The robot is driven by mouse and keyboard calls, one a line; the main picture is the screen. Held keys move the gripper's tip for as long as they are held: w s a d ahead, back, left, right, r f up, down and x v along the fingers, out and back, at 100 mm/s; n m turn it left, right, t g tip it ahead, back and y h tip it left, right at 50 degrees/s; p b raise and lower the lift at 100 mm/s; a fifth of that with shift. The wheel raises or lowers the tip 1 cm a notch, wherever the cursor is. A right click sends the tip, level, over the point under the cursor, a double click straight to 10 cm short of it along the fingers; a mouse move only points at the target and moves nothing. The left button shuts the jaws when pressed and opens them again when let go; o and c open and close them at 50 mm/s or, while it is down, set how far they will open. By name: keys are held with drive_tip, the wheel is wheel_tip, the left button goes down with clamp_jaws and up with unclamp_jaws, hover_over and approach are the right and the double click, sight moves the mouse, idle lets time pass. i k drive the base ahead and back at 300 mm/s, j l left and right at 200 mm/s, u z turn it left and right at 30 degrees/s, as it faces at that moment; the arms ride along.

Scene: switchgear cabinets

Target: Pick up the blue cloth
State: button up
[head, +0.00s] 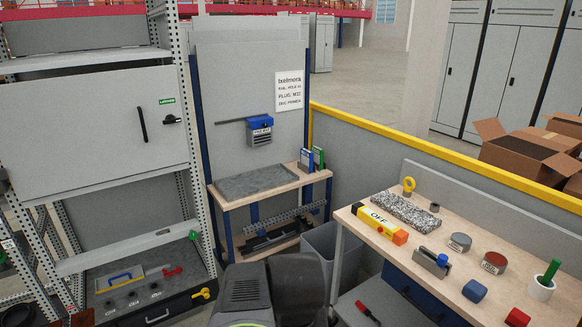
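No thing in the head view is plainly a blue cloth. A small blue rounded lump (474,291) lies on the right wooden bench near its front edge; I cannot tell whether it is folded cloth or a solid block. A grey speckled mat or cloth (405,212) lies flat toward the back of the same bench. My own dark arm parts show at the bottom middle. My gripper's fingers are not in view.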

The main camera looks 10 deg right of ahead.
sight(473, 290)
drive_tip(key=z, duration=1.8)
drive_tip(key=i+j+u, duration=0.1)
drive_tip(key=i, duration=0.9)
